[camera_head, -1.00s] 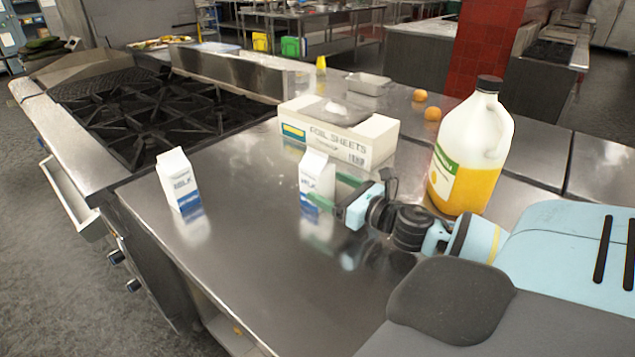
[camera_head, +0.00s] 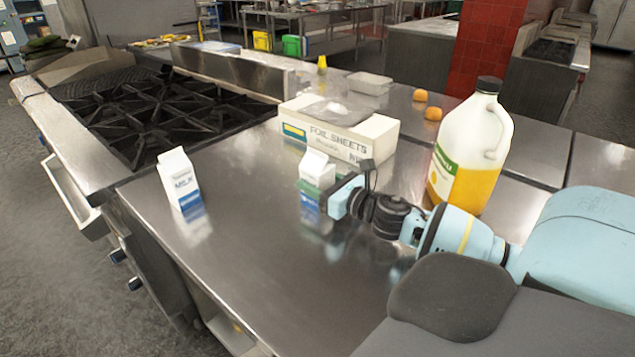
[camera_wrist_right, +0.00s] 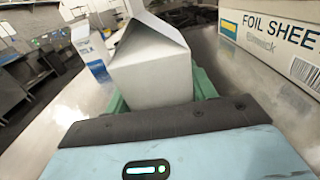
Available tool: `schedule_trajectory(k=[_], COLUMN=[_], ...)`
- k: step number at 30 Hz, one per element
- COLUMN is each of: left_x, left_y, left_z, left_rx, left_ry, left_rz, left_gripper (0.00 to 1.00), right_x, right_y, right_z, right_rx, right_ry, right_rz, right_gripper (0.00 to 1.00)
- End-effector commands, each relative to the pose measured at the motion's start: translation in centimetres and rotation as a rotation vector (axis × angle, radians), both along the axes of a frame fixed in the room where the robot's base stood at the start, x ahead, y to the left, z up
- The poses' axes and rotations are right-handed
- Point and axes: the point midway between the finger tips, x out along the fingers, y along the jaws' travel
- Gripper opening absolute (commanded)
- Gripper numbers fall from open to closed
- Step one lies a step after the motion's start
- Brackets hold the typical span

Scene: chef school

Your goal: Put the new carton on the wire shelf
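A white and blue milk carton (camera_head: 317,172) stands upright on the steel counter, in front of the foil box. My right gripper (camera_head: 328,192) is at this carton, low and level, coming from the right. In the right wrist view the carton (camera_wrist_right: 153,65) sits between the two green fingers (camera_wrist_right: 160,92), close to both; whether they press on it cannot be told. A second milk carton (camera_head: 180,182) stands upright at the counter's left, and shows behind in the wrist view (camera_wrist_right: 92,52). No wire shelf can be made out. My left gripper is not in view.
A foil sheets box (camera_head: 345,132) lies behind the carton. A large jug of yellow liquid (camera_head: 470,150) stands right, beyond my right arm. A black-grated stove (camera_head: 150,110) adjoins at left. Two orange round things (camera_head: 432,113) lie farther back. The front counter (camera_head: 265,255) is clear.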

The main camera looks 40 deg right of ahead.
Motion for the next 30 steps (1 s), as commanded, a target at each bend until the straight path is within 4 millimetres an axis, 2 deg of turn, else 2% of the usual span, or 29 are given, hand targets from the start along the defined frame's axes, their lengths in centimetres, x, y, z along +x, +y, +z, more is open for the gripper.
schedule_trajectory(k=[1,8,17,20,26,30], left_x=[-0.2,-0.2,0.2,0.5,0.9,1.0], left_y=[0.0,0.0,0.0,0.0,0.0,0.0], left_z=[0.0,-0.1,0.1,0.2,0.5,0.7], left_rx=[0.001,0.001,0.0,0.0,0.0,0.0], left_ry=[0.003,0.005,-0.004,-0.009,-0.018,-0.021], left_rz=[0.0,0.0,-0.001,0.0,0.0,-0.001], left_gripper=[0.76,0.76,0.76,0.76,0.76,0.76], right_x=[0.0,0.0,0.0,0.0,0.0,-1.4], right_y=[0.0,0.0,0.0,0.0,0.0,2.4], right_z=[0.0,0.0,0.4,1.1,3.8,3.9], right_rx=[0.0,0.0,-0.002,-0.003,-0.007,0.001], right_ry=[0.0,0.0,-0.003,-0.004,-0.006,-0.001], right_rz=[0.0,0.0,0.0,0.0,0.002,0.005], right_gripper=[0.49,0.18,0.18,0.18,0.18,0.18])
